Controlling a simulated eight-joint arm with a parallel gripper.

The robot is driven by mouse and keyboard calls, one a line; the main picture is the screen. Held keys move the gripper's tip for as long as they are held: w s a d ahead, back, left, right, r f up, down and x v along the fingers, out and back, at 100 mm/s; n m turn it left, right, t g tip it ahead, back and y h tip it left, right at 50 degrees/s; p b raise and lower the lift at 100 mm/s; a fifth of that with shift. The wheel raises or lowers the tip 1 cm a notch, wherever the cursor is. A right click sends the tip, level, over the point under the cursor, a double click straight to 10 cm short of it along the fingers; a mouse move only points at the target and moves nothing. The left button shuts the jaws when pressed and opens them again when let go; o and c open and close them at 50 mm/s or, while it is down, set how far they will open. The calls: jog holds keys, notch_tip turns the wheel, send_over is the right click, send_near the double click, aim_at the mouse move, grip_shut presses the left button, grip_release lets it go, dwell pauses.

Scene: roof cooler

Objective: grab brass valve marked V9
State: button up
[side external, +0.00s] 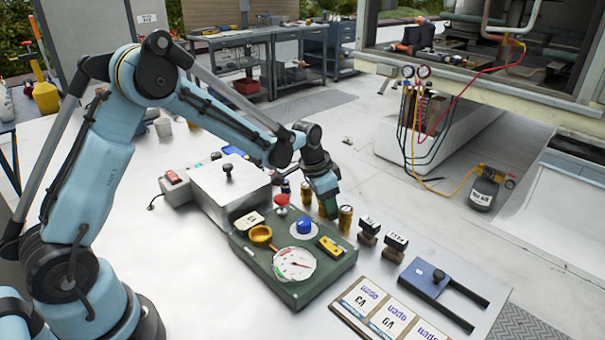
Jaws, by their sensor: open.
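Several small brass cylinders stand on the white bench behind the green panel. One brass cylinder (345,217) is clear to the right of my gripper (328,204), and another brass cylinder (306,193) is just to its left. My gripper points down among them, with its open jaws low near the bench. The jaws partly hide what is between or behind them, and I cannot tell whether they touch a cylinder. No V9 mark is readable on any cylinder.
The green gauge panel (292,262) with knobs lies close in front of my gripper. A silver box (228,186) stands left. Two dark labelled blocks (368,231) (395,247) and a blue forked tool (436,280) are right. Bare bench lies beyond the blocks.

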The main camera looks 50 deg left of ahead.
jog(key=shift+c, duration=0.4)
grip_shut()
jog(key=shift+r, duration=0.15)
